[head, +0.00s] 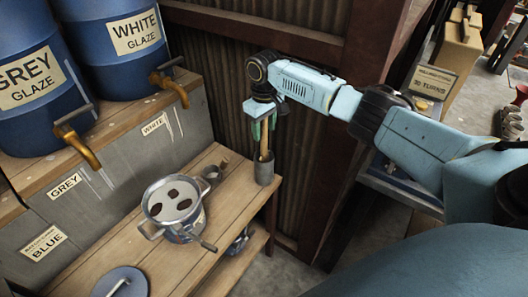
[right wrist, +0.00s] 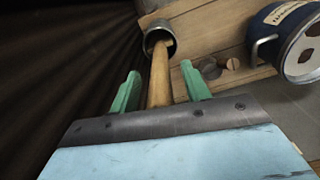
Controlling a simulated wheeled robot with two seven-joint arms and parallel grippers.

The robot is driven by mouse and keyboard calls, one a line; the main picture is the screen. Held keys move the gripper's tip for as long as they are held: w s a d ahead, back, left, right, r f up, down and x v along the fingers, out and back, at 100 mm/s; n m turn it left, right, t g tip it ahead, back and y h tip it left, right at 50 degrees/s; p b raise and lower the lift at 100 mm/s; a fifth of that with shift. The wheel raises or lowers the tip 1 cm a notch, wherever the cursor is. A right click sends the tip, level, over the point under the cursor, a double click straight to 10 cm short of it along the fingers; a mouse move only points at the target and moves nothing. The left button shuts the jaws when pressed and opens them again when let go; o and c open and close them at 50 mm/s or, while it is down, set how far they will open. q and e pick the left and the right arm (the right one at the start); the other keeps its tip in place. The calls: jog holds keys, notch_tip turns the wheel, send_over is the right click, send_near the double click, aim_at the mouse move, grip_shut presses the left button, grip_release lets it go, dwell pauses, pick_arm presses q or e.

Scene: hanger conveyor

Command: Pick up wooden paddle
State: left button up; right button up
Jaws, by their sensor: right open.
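The wooden paddle (head: 264,143) stands upright in a grey cylindrical holder (head: 264,170) at the bench's far right corner. Only its handle shows; its lower end is hidden inside the holder. My right gripper (head: 264,127) is above the holder with its green fingers pointing down on either side of the handle. In the right wrist view the handle (right wrist: 160,78) runs between the two open fingers into the holder (right wrist: 158,31), with gaps on both sides. My left gripper is not in view.
A metal pot (head: 149,211) of pale liquid with dark pieces stands on the wooden bench (head: 130,248). A round lid (head: 120,283) lies in front. Blue glaze barrels (head: 115,40) with taps stand behind left. A corrugated wall (head: 225,60) is close behind.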

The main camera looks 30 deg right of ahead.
grip_shut()
jog(key=shift+r, duration=0.15)
